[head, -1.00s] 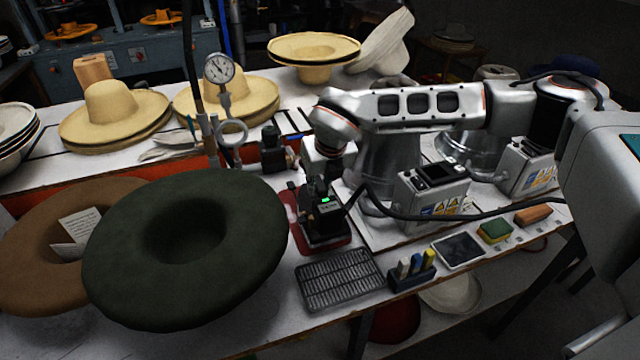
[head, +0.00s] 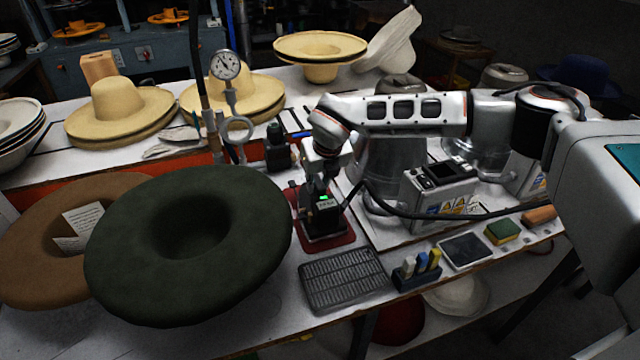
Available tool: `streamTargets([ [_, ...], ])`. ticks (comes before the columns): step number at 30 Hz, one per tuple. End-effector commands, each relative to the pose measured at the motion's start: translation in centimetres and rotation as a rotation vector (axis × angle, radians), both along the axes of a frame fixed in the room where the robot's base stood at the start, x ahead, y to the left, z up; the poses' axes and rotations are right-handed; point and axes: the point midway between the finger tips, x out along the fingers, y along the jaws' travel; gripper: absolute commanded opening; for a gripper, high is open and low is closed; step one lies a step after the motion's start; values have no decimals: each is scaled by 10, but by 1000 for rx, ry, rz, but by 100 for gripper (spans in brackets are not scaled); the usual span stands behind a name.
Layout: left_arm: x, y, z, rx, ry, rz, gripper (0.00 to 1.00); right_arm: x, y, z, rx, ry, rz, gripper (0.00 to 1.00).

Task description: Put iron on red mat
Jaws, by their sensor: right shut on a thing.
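The red mat (head: 342,243) lies on the white table in the middle of the head view. My right gripper (head: 323,222) reaches down over it, its body dark with a small green light. It is shut on the iron (head: 324,236), a dark shape low over the mat. The gripper hides most of the iron, and red shows around it on the right and the left. I cannot tell whether the iron's base touches the mat. My left gripper is out of view.
A dark green hat (head: 130,265) and a brown hat (head: 30,255) fill the left front. A slotted grey rack (head: 345,282) lies in front of the mat, beside a marker holder (head: 417,272). A black device (head: 278,150) and a gauge stand (head: 226,66) are behind.

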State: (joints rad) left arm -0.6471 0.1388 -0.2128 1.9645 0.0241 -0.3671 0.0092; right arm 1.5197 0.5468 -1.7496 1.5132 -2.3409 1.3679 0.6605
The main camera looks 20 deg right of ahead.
Motion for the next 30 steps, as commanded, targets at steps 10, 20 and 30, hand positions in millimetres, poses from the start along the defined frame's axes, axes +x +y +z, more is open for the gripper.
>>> streamTargets([
  [10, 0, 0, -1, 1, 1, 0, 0, 6, 1, 4, 3, -11, 2, 0],
  [20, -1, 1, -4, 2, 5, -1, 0, 6, 1, 3, 3, -11, 1, 0],
  [30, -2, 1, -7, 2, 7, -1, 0, 6, 1, 1, 3, -11, 1, 0],
])
